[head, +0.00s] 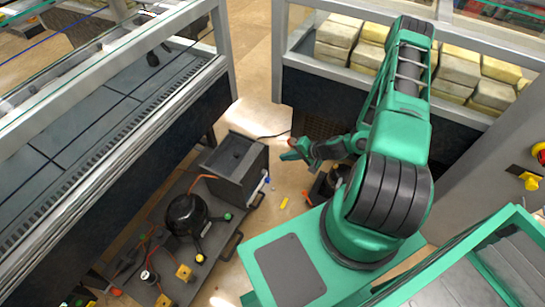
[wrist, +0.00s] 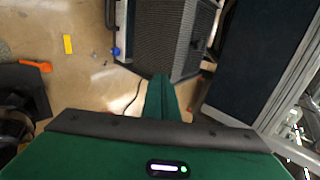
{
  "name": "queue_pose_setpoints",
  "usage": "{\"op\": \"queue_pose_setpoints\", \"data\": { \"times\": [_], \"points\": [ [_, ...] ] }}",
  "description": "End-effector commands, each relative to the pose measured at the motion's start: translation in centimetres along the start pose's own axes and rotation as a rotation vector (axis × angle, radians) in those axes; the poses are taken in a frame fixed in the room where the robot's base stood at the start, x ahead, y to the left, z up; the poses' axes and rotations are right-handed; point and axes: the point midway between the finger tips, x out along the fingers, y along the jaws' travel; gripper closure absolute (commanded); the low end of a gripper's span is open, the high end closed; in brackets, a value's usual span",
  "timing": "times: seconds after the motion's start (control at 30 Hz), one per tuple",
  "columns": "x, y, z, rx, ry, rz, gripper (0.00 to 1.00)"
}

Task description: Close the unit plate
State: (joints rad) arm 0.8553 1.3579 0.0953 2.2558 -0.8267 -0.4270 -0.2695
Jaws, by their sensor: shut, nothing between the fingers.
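The vacuum pump unit has a dark grey box (head: 234,160) with a flat top plate, standing on the floor left of centre in the head view. In the wrist view the box shows a dark mesh-like face (wrist: 168,32) at top centre, with a narrower dark panel at its right edge. I cannot tell which part is the unit plate, or how far open it stands. My gripper (head: 290,149) is just right of the box in the head view. Its green fingers (wrist: 162,92) are together and empty, overlapping the box's lower edge in the wrist view.
A black round pump (head: 187,214) with hoses and yellow handles sits in front of the box. Glass-topped counters stand at left and back right, the latter holding pale bricks (head: 459,59). A yellow piece (wrist: 68,44) and a thin cable (wrist: 127,103) lie on the floor.

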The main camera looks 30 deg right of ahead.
Motion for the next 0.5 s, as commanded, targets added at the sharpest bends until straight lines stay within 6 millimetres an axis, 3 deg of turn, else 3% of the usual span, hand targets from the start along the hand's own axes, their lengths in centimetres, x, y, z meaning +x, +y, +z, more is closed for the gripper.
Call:
{"op": "queue_pose_setpoints", "data": {
  "times": [0.5],
  "points": [
    [8.8,-0.1,0.2,-0.006,-0.005,0.000,1.00]
  ]
}}
